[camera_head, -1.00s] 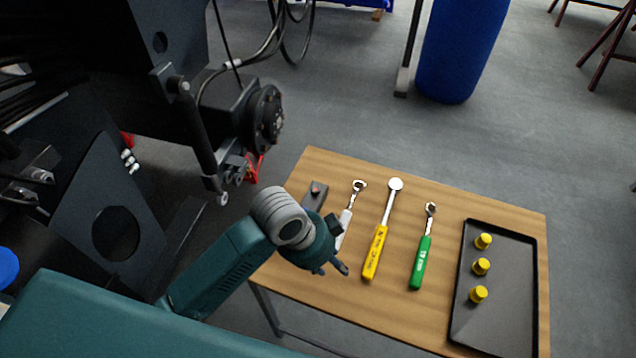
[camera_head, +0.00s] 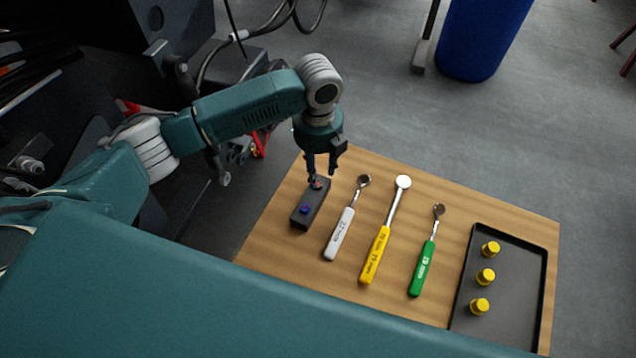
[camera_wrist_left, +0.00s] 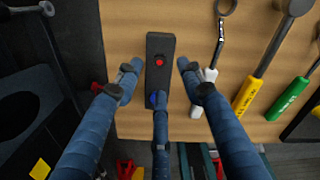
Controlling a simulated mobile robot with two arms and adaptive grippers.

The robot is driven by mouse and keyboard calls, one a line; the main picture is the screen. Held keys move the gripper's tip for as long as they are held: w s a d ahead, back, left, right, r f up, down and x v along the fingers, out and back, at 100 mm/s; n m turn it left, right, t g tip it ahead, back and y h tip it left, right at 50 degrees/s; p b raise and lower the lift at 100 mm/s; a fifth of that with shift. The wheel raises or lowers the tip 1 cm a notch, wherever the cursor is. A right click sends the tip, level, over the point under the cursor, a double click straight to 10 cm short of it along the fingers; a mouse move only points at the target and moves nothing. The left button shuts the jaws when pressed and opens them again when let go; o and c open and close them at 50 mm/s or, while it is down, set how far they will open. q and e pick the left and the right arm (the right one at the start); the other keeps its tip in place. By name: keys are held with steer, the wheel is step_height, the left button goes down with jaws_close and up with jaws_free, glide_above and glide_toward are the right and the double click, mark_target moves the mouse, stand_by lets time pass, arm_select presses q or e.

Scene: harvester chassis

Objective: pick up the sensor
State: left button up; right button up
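A dark grey box (camera_head: 312,203), which appears to be the sensor, lies on the wooden table near its left edge. It has a red round part at its far end and a blue one at its near end. My left gripper (camera_head: 321,170) is over the far end of the box, fingers pointing down. In the left wrist view, the gripper's (camera_wrist_left: 158,78) fingers are spread around the box (camera_wrist_left: 160,46), and a lower middle finger covers part of its near end. I see no firm contact. My right gripper is out of view.
On the table (camera_head: 280,245), a white-handled wrench (camera_head: 340,234), a yellow-handled tool (camera_head: 376,255) and a green-handled wrench (camera_head: 421,268) lie right of the box. A black tray (camera_head: 515,290) holds three yellow caps. Dark machinery (camera_head: 100,60) stands at the left.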

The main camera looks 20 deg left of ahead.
mark_target(318, 188)
arm_select(q)
steer(key=shift+f+p, duration=0.35)
steer(key=shift+f, duration=0.3)
step_height(318, 188, down, 4)
steer(key=shift+r+p, duration=0.2)
steer(key=shift+p, duration=0.45)
steer(key=shift+f, duration=0.3)
steer(key=shift+s+f, duration=0.1)
steer(key=shift+c, duration=0.8)
steer(key=c, duration=0.8)
jaws_close()
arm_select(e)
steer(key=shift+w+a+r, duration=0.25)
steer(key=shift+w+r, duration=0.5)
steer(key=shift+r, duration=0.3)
